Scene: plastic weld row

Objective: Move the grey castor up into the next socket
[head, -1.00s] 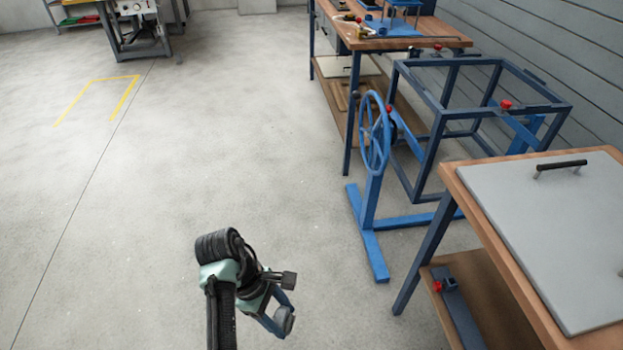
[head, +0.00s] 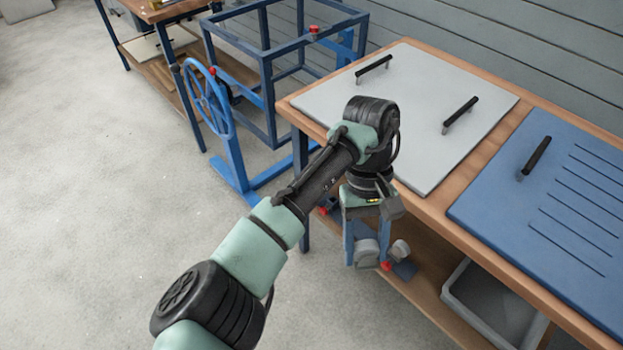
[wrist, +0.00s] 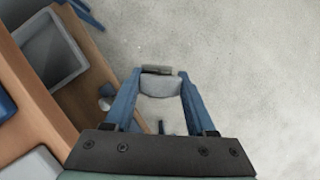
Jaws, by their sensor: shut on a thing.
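The grey castor (wrist: 160,87) is between the two blue fingers of my gripper (wrist: 157,76) in the wrist view. In the head view the castor (head: 366,253) hangs at the tips of my gripper (head: 369,243), beside the wooden bench's front edge and above its lower shelf. A second grey round piece (head: 400,250) shows just right of it, by a red knob (head: 386,265) and a dark blue bracket (head: 404,270). Another red knob (head: 323,210) is farther left by the lower shelf. My gripper hides part of this area, and I cannot make out a socket opening.
The bench (head: 520,118) carries a grey panel (head: 430,80) and a blue panel (head: 560,190) with black handles. A grey bin (head: 490,305) is on the lower shelf (head: 425,297). A blue frame stand with a handwheel (head: 208,100) is left. Floor at left is clear.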

